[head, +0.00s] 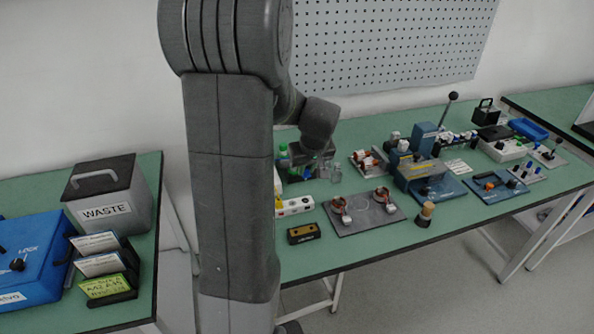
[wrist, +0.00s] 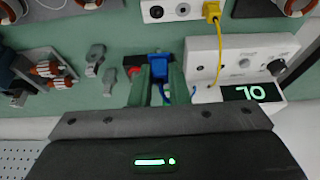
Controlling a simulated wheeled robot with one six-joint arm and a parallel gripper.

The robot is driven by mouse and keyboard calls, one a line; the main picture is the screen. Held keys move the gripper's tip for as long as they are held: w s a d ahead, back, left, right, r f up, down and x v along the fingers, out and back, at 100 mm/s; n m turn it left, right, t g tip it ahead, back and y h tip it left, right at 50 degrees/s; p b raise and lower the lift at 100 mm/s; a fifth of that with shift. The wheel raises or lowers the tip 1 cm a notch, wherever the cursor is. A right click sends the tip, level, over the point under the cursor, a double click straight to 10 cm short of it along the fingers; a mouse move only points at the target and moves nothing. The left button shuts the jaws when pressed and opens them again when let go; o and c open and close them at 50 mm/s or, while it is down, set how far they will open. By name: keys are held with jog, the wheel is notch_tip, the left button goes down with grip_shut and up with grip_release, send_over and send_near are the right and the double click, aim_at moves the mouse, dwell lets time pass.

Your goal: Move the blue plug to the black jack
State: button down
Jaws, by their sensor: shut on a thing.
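In the wrist view my gripper (wrist: 160,80) has its two green fingers closed on the blue plug (wrist: 160,66), which sits between them. A blue cable shows beside the right finger. A white strip (wrist: 199,4) at the top edge of the wrist view has a dark round hole, which looks like the black jack (wrist: 156,11), and a yellow plug (wrist: 212,10) stands in its right end. The blue plug is apart from this strip in the picture. In the head view the white strip (head: 297,205) lies on the green bench, and my arm hides part of the area.
A white meter box (wrist: 240,62) with a lit display stands right of my gripper; a yellow cable (wrist: 218,60) runs to it. Grey clips (wrist: 96,58) and a copper-wound part (wrist: 50,68) lie left. A small black block (head: 304,233) sits near the bench's front edge.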

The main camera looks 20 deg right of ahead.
jog(key=shift+f, duration=0.15)
notch_tip(320, 180, down, 7)
jog(key=b, duration=0.6)
dwell(0.3)
jog(key=shift+f+b, duration=0.75)
jog(key=shift+b, duration=0.5)
dwell(1.3)
jog(key=shift+f, duration=0.15)
jog(key=shift+f, duration=0.1)
jog(key=shift+f+b, duration=0.2)
jog(key=shift+b, duration=0.35)
jog(key=c, duration=1.3)
grip_release()
